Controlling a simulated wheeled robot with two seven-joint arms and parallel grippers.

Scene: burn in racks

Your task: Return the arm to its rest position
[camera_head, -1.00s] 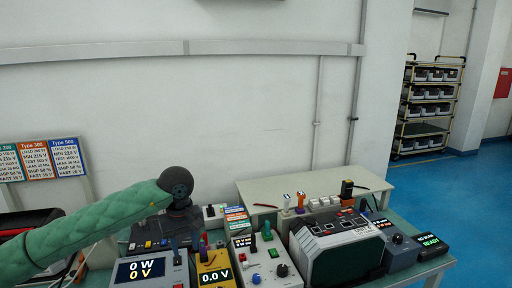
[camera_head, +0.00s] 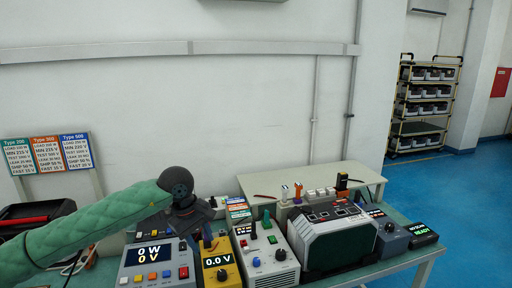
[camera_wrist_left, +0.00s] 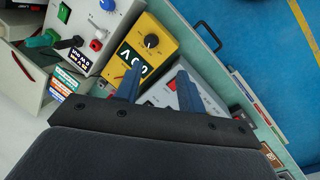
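My left arm, in a green quilted sleeve, reaches in from the left of the head view and bends down at a dark joint. My left gripper (camera_head: 203,238) hangs over the bench instruments, close to the yellow meter (camera_head: 222,273) and the grey power meter (camera_head: 157,270). In the left wrist view its two blue fingers (camera_wrist_left: 158,90) stand apart with nothing held between them. The yellow meter (camera_wrist_left: 150,45) and the grey meter (camera_wrist_left: 172,95) lie beyond the fingertips. Contact cannot be told. My right gripper is not seen.
A grey tester (camera_head: 270,262) with knobs and a large dark-fronted case (camera_head: 345,243) stand further right on the green bench (camera_head: 425,262). A pale table (camera_head: 300,178) is behind. Type signs (camera_head: 45,155) are at left. A shelf trolley (camera_head: 422,110) stands on clear blue floor.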

